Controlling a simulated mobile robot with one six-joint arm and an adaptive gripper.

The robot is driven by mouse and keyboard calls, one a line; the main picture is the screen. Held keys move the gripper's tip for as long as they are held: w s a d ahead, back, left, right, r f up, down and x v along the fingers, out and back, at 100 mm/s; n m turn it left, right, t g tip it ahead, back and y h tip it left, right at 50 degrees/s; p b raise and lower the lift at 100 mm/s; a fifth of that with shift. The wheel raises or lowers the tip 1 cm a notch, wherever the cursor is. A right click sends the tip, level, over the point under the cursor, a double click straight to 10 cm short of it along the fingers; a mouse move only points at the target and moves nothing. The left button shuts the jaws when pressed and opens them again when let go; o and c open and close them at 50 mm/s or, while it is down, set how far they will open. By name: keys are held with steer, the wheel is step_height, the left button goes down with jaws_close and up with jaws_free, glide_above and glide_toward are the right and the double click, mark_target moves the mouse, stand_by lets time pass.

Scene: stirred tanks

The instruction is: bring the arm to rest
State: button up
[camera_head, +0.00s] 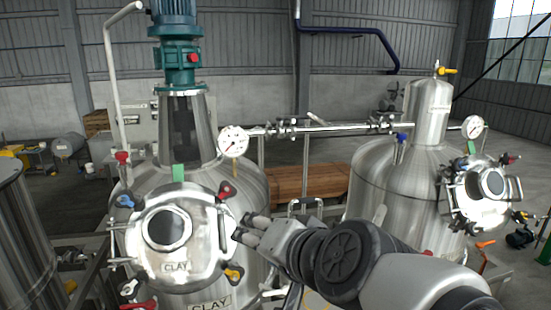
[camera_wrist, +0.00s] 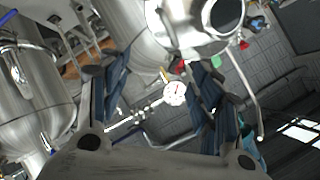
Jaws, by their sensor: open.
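My arm reaches in from the lower right of the head view, and my gripper (camera_head: 243,229) is at its left end. In that view it overlaps the right edge of the round steel hatch (camera_head: 168,232) marked CLAY on the left tank (camera_head: 255,188). I cannot tell whether it touches the hatch. In the wrist view my gripper (camera_wrist: 158,72) has its two dark fingers spread wide, with nothing between them. The hatch with its round glass also shows at the top of the wrist view (camera_wrist: 180,38), tilted.
A second steel tank (camera_head: 375,185) with its own hatch (camera_head: 484,195) stands on the right. A horizontal pipe (camera_head: 340,127) and a pressure gauge (camera_head: 233,141) run above my arm. Coloured clamp knobs ring the left hatch. Wooden crates (camera_head: 310,181) lie behind, between the tanks.

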steer(key=s+d+f+n+g+h, duration=0.2)
steer(key=s+d+f+h, duration=0.1)
steer(key=s+d+f, duration=0.4)
steer(key=s+d+f+n+g+h, duration=0.2)
steer(key=s+d+f+g, duration=0.15)
steer(key=s+d, duration=0.55)
step_height(320, 180, down, 23)
steer(key=s+b, duration=0.2)
steer(key=b, duration=1.7)
steer(key=shift+s+h+b, duration=0.3)
steer(key=shift+s+b, duration=0.05)
steer(key=shift+b, duration=0.05)
steer(key=shift+d+g, duration=0.1)
steer(key=shift+g, duration=0.15)
